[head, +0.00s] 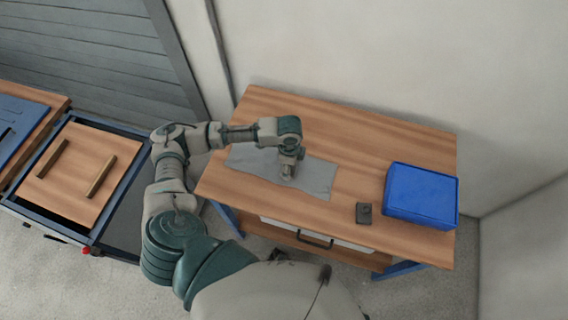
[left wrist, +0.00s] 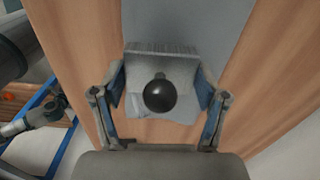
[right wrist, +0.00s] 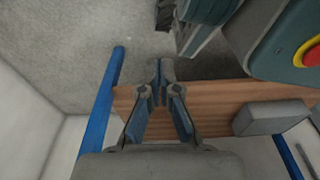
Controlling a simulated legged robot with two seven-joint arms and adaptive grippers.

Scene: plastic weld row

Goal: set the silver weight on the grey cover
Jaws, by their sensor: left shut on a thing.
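The silver weight (left wrist: 148,70) is a pale metal block with a round black knob (left wrist: 159,95) on top. My left gripper (left wrist: 160,88) is shut on it, with one finger at each side. In the head view the left gripper (head: 290,158) points down over the grey cover (head: 318,178), with the weight (head: 287,172) low at the cover's surface. I cannot tell whether it touches. The grey cover lies flat on the wooden table and also shows behind the weight in the left wrist view (left wrist: 190,22). My right gripper (right wrist: 160,80) has its fingertips together, with nothing visible between them.
A blue box (head: 421,194) stands at the table's right end. A small dark block (head: 364,212) sits beside it, near the front edge. The wooden table (head: 360,135) is clear behind the cover. A cart with a wooden board (head: 68,170) stands at the left.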

